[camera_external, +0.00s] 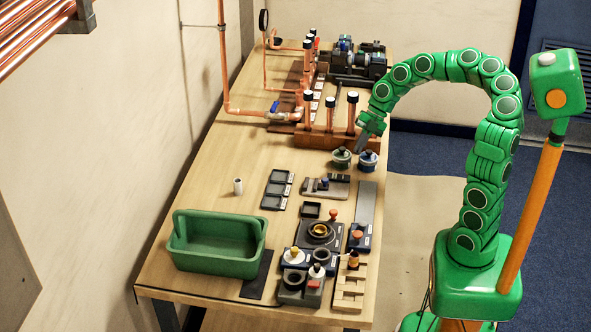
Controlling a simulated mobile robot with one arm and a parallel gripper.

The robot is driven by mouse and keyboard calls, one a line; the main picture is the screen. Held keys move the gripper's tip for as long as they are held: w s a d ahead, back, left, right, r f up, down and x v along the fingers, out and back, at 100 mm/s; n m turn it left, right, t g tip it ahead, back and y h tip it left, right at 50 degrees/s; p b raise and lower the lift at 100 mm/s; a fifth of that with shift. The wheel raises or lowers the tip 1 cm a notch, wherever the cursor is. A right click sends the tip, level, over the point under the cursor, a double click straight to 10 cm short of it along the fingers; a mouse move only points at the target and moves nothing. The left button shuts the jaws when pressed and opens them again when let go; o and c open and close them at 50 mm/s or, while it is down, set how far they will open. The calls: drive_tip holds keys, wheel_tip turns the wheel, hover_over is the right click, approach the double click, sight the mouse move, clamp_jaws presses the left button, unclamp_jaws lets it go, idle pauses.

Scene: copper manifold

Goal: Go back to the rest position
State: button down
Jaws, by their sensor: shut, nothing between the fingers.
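My gripper (362,141) is at the end of the green arched arm, over the right edge of the workbench (205,190). It is shut with nothing in it. Its fingers point down and to the left, just above two round lidded pots, one grey-green (341,158) and one blue (368,160). I cannot tell whether the fingertips touch either pot. The copper manifold (318,112), with several upright black-capped pipes on a wooden base, stands just behind and left of my gripper.
A green tote (218,262) stands at the front left of the bench. A dark three-part tray (278,189), a white cylinder (238,186) and several fixtures (319,234) occupy the middle and front. Pumps (357,63) stand at the back. The bench's left middle is mostly clear.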

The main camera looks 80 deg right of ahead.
drive_tip(key=s+a+r+m+g+h, duration=0.1)
drive_tip(key=s+a+r+m+g, duration=0.15)
drive_tip(key=a, duration=0.65)
drive_tip(key=s+a+r+m+g, duration=0.15)
drive_tip(key=s+a+m, duration=0.25)
drive_tip(key=a, duration=0.5)
drive_tip(key=s+a+m+g+h, duration=0.1)
drive_tip(key=s+a+m+h, duration=0.1)
drive_tip(key=s+m, duration=0.4)
drive_tip(key=s+a+m+g+h, duration=0.1)
drive_tip(key=s+a+m, duration=0.3)
drive_tip(key=s, duration=0.6)
drive_tip(key=shift+s+a+f+m+h, duration=0.25)
drive_tip(key=shift+a+m+h, duration=0.2)
drive_tip(key=shift+m, duration=0.6)
drive_tip(key=c, duration=1.8)
unclamp_jaws()
drive_tip(key=shift+c, duration=0.2)
